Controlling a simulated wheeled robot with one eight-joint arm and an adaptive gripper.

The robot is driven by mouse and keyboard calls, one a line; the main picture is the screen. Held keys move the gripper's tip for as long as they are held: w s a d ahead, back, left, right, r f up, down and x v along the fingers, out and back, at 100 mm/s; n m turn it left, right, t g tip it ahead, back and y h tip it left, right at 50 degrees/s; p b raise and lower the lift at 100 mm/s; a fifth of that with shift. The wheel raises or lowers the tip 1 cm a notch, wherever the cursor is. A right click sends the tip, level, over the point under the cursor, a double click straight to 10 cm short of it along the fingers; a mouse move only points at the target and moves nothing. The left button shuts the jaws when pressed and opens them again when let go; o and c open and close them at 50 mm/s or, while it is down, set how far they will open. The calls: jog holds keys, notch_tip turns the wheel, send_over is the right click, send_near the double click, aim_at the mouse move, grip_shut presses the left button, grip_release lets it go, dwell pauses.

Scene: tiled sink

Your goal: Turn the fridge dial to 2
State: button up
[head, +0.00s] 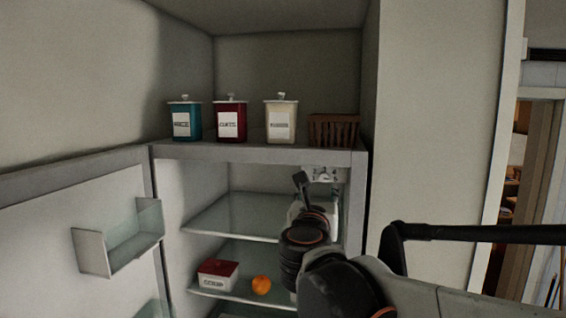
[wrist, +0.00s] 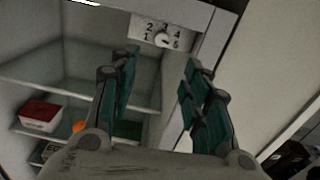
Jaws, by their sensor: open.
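The fridge dial is a small white knob (wrist: 163,41) on a pale panel with printed numbers around it, at the fridge's upper right inside. It also shows in the head view (head: 323,176), just above and right of my gripper. Which number the knob points at is too small to tell. My gripper (wrist: 161,63) is open and empty, its two teal-padded fingers spread below and to either side of the dial. The knob shows between the fingertips, apart from them. In the head view, my arm hides part of the shelves, and my gripper (head: 301,184) is partly seen.
The fridge door (head: 60,240) stands open at left with a clear bin (head: 135,240). Inside, a red-lidded box (head: 217,275) and an orange (head: 261,285) sit on a glass shelf. Canisters (head: 231,120) and a brown basket (head: 333,130) stand on top. A wall (head: 430,120) is right.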

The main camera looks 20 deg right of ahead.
aim_at(324, 179)
jog(key=p+x, duration=0.2)
jog(key=x, duration=1.2)
jog(key=shift+d+r, duration=0.1)
jog(key=shift+s, duration=0.1)
jog(key=shift+c, duration=0.4)
grip_shut()
